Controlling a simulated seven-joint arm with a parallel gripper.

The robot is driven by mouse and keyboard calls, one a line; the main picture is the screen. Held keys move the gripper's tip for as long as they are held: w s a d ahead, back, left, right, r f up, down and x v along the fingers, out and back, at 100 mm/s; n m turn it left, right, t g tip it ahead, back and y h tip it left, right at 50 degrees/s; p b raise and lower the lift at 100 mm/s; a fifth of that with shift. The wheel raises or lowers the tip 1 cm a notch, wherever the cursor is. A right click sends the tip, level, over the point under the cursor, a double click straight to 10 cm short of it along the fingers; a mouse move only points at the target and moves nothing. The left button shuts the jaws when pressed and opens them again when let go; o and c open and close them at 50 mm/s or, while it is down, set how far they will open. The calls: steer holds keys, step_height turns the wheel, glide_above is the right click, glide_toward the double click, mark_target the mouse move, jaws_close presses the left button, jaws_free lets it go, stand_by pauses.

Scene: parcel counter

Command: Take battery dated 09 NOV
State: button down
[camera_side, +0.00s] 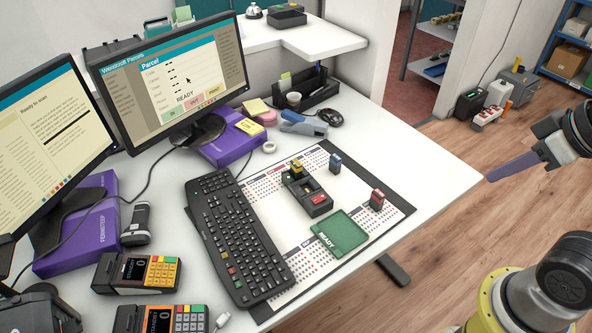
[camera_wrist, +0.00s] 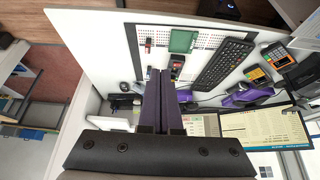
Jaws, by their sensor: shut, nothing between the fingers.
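A black charger (camera_side: 318,203) stands on the desk mat, with a yellow-topped battery (camera_side: 297,167) at its far end. A blue battery (camera_side: 335,162) stands on the mat to its right. A red battery (camera_side: 377,199) stands near the mat's right edge. No date can be read on any of them. A green tray marked READY (camera_side: 343,231) lies at the mat's near edge. My gripper (camera_side: 490,178) is shut and empty, off the desk to the right, well apart from the batteries. Its purple fingers (camera_wrist: 160,71) show together in the wrist view, partly hiding the desk.
A keyboard (camera_side: 238,240) lies left of the charger. Two monitors (camera_side: 165,85) stand behind on the left. Card terminals (camera_side: 138,274) are at the near left. The space between gripper and desk is clear.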

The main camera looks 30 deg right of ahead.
steer(key=shift+c, duration=1.6)
jaws_free()
